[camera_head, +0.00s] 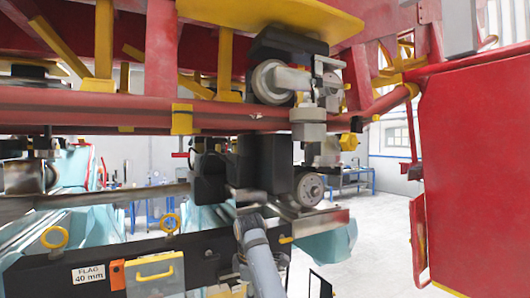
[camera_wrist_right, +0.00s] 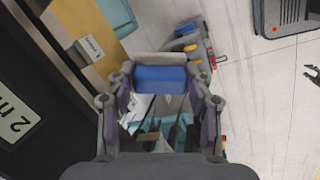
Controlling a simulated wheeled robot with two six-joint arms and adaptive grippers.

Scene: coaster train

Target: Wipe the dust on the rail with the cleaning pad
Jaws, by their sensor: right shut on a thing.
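My right gripper (camera_wrist_right: 160,86) is shut on the blue cleaning pad (camera_wrist_right: 160,78), held crosswise between its fingertips in the right wrist view. A pale strip shows along the pad's far edge. A bare metal rail (camera_head: 95,198) runs across the head view, below the red train. A grey arm link of mine (camera_head: 258,258) rises from the bottom middle towards the dark wheel assembly (camera_head: 265,165). The pad cannot be made out in the head view, nor whether it touches the rail. I cannot make out dust on the rail. My left gripper is not in view.
A wheel (camera_head: 310,188) sits beside the arm, and another wheel (camera_head: 272,82) is above. A black beam with a "FLAG 40 mm" label (camera_head: 89,273) crosses the lower left. A red panel (camera_head: 475,170) stands at right. Open floor (camera_head: 385,235) shows behind.

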